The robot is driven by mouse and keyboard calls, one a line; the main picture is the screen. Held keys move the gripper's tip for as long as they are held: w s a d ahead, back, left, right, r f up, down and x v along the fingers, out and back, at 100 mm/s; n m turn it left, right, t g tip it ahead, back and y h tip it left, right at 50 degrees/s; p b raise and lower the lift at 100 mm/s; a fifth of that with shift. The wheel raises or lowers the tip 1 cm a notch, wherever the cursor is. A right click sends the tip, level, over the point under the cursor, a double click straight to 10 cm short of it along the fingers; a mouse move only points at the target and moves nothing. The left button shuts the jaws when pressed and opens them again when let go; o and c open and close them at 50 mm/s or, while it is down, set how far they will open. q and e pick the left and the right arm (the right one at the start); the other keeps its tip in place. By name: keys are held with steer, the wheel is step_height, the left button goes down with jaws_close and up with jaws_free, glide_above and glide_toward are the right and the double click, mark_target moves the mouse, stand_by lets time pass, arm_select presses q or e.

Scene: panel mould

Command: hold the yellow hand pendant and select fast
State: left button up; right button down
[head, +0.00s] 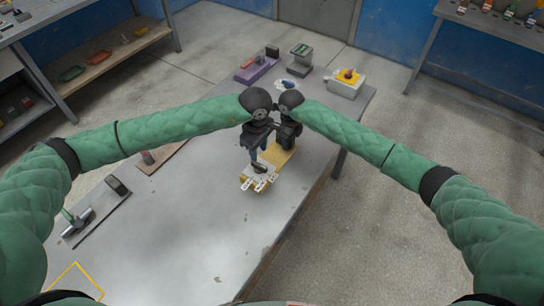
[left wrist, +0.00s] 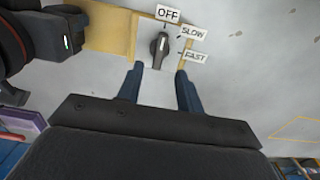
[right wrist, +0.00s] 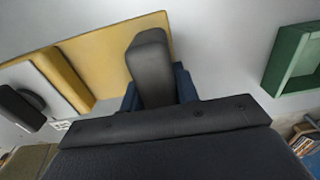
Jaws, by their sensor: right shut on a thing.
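The yellow hand pendant (head: 283,155) is over the middle of the grey table. Its white face carries a black knob (left wrist: 160,50) and the labels OFF (left wrist: 167,14), SLOW (left wrist: 192,33) and FAST (left wrist: 195,56). The knob's pointer looks turned towards OFF. My left gripper (left wrist: 160,78) is open, with its blue fingers just short of the knob, one towards each side; in the head view it is above the pendant's near end (head: 257,157). My right gripper (right wrist: 155,88) is shut on the pendant's black grip (right wrist: 150,65). Its fingers are partly hidden behind the grip.
A hammer (head: 78,222) lies on a dark board at the left. A yellow outline (head: 76,283) marks the near left; the near middle is clear.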

mark_target(258, 164)
arm_select(q)
steer(key=shift+s, duration=0.1)
arm_select(e)
steer(key=shift+r, duration=0.1)
arm_select(q)
steer(key=shift+s+a+f, duration=0.1)
steer(key=shift+s+f, duration=0.6)
steer(key=shift+f, duration=0.15)
steer(key=shift+s+a+f+g, duration=0.1)
steer(key=shift+f+g, duration=0.2)
steer(key=shift+a+f+n, duration=0.1)
steer(key=shift+a+n, duration=0.15)
steer(key=shift+n, duration=0.05)
steer(key=w+a+r+n+g+h, duration=0.1)
steer(key=w+a+r+h, duration=0.25)
steer(key=w+r, duration=0.2)
steer(key=shift+m+g, duration=0.5)
steer(key=shift+m, duration=0.3)
steer(key=x, duration=1.1)
steer(key=shift+s+d+f, duration=0.2)
steer(key=shift+s, duration=0.2)
